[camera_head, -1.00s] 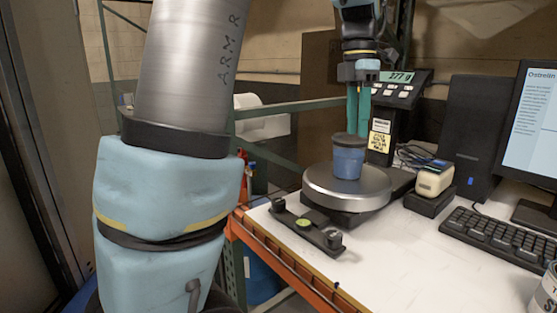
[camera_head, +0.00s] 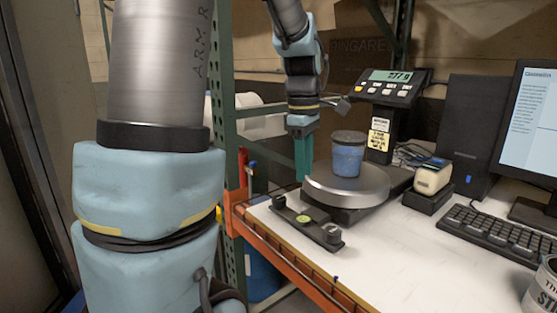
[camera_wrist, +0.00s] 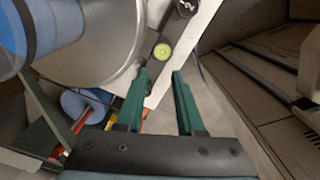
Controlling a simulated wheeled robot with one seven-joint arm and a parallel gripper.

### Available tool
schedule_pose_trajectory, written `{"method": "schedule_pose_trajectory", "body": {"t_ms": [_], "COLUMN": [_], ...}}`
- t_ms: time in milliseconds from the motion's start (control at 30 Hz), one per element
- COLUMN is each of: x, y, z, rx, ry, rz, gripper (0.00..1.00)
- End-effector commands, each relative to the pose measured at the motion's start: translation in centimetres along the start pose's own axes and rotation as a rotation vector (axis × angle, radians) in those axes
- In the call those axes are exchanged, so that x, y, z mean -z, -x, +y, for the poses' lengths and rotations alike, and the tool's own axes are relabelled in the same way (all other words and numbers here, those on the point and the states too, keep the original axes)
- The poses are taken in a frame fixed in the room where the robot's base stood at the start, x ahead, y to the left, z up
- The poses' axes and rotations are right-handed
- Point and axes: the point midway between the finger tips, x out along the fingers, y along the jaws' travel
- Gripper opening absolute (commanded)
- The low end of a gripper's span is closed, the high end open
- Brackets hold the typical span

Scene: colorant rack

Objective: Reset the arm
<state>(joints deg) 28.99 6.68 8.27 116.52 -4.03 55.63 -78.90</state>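My gripper (camera_head: 303,160) is to the left of the scale, its green fingers pointing down. In the wrist view the two green fingers of my gripper (camera_wrist: 159,95) stand apart with nothing between them. A blue cup with a dark lid (camera_head: 348,156) stands upright on the round metal scale plate (camera_head: 372,192). The cup shows partly at the upper left of the wrist view (camera_wrist: 55,28), and the gripper is apart from it. The scale display (camera_head: 397,77) is lit behind the plate; its digits are hard to read exactly.
A black bar with a round green level (camera_head: 305,219) lies at the table's front left. A handheld device (camera_head: 433,178), keyboard (camera_head: 503,237), black speaker-like box (camera_head: 469,135) and monitor (camera_head: 532,130) stand to the right. A green rack post (camera_head: 222,120) rises left of the gripper.

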Motion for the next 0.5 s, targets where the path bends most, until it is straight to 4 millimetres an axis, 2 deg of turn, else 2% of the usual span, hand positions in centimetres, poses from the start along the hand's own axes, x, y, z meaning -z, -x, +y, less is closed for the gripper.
{"method": "schedule_pose_trajectory", "body": {"t_ms": [33, 200, 400, 500], "x": [1.3, 4.4, 6.5, 7.0], "y": [-1.3, -5.0, -8.5, -9.6], "z": [-1.3, -5.3, -10.2, -11.9], "rx": [-0.006, -0.033, -0.043, -0.04], "ry": [-0.092, -0.466, -0.87, -1.015], "rz": [0.006, 0.042, 0.096, 0.117], "gripper": [0.37, 0.37, 0.37, 0.37]}}
